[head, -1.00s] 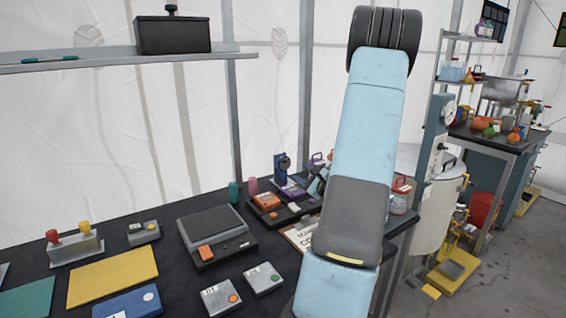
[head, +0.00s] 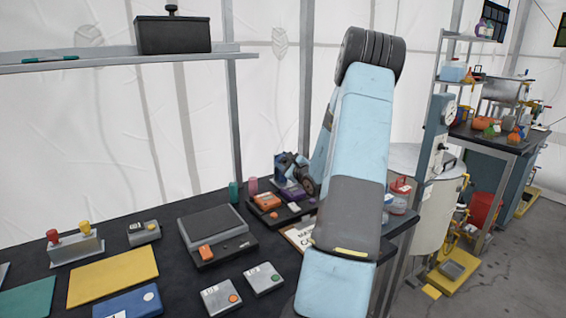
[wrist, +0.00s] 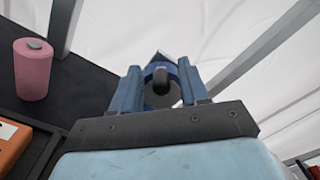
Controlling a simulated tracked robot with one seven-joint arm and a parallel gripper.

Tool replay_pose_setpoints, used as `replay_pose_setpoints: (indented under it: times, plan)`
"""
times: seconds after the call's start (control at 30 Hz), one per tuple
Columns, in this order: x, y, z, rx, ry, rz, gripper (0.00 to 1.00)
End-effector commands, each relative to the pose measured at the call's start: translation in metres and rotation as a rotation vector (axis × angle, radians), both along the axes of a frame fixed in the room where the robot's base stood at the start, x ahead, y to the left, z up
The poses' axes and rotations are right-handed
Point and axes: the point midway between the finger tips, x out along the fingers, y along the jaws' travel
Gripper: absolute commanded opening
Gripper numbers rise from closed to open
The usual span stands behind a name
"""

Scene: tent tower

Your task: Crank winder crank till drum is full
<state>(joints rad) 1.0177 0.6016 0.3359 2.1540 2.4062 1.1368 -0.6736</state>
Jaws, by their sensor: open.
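The blue winder (head: 281,163) stands at the back of the black bench, partly covered by my wrist. In the wrist view, the winder (wrist: 185,74) lies straight ahead, beyond my fingers. A grey rounded part, seemingly the crank grip (wrist: 160,77), shows end-on in the gap, with a dark round part around its lower end. My gripper (wrist: 160,90) is open, one blue finger on each side of that part. I cannot tell whether either finger touches it. How full the drum is cannot be seen.
A pink cylinder (wrist: 33,72) stands left of my gripper, beside a teal one (head: 234,191) in the head view. An orange device (head: 266,202) sits in front on the bench. A tent pole rises behind; a large pale tank (head: 435,225) stands right.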

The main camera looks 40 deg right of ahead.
Motion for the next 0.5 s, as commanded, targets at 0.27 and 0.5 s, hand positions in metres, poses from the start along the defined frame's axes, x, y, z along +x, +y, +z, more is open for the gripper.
replay_pose_setpoints:
  times: [0.27,0.5]
  plan:
    - [0.0048,-0.0005,0.0004,-0.001,0.0,0.0,0.44]
    - [0.0045,-0.0007,0.0003,0.0,0.0,0.0,0.31]
